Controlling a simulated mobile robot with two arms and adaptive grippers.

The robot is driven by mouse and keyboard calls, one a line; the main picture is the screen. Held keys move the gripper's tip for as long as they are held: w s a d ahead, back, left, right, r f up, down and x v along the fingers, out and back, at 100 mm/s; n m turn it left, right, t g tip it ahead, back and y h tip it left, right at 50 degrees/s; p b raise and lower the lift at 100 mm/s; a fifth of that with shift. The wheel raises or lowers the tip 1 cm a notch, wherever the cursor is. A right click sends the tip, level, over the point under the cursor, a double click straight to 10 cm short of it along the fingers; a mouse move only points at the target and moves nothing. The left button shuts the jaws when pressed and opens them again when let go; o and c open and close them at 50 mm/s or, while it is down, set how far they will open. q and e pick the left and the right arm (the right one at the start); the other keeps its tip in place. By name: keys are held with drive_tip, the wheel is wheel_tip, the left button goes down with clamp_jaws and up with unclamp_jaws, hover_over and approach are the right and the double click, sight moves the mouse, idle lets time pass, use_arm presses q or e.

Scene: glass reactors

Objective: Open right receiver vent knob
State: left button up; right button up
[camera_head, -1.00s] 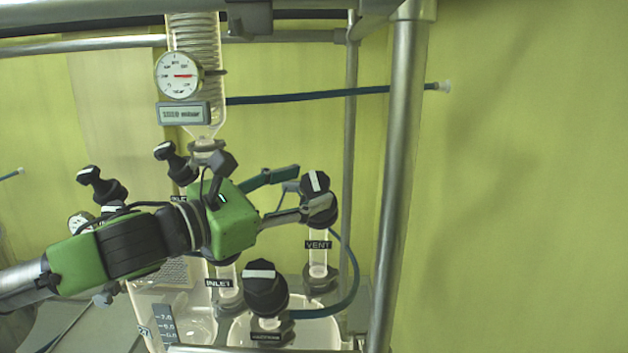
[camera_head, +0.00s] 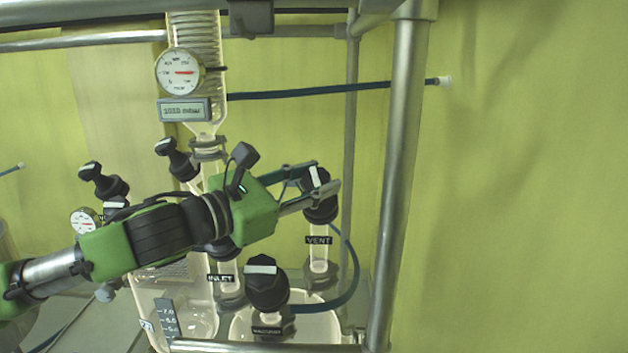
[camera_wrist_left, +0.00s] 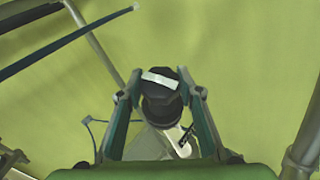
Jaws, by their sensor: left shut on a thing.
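The black vent knob (camera_head: 321,205) with a white stripe on top sits on a glass neck labelled VENT (camera_head: 319,240), at the right of the glassware. My left gripper (camera_head: 324,188) comes in from the left and is shut on the knob, with one finger on each side. In the left wrist view the knob (camera_wrist_left: 160,92) stands between the two fingers, its white stripe running nearly crosswise and slightly tilted. My right gripper is not in view.
A metal frame post (camera_head: 398,190) stands close to the right of the vent. Another black knob (camera_head: 266,284) is below left, and the INLET neck (camera_head: 229,288) beside it. A gauge (camera_head: 180,72) hangs above. A blue hose (camera_head: 348,275) curves behind the vent neck.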

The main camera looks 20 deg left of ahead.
use_arm(q)
drive_tip(key=shift+d+f+n+t+y+b, duration=0.2)
drive_tip(key=shift+n+t+y+b, duration=0.4)
drive_tip(key=shift+n+y+b, duration=0.3)
drive_tip(key=n+t+y, duration=0.1)
drive_tip(key=n+y, duration=0.2)
drive_tip(key=shift+s+d+r+n+t+b, duration=0.1)
drive_tip(key=shift+r+n+t+b, duration=0.05)
drive_tip(key=shift+n+t+b, duration=0.2)
drive_tip(key=n+y, duration=0.3)
drive_tip(key=shift+r+n+t+y, duration=0.1)
drive_tip(key=shift+n+t+y, duration=0.25)
drive_tip(key=shift+y, duration=0.05)
drive_tip(key=shift+n+g+y, duration=0.6)
drive_tip(key=shift+n+y, duration=2.2)
drive_tip(key=shift+y, duration=0.3)
drive_tip(key=shift+n+y, duration=0.3)
drive_tip(key=o, duration=1.1)
drive_tip(key=shift+w+a, duration=0.2)
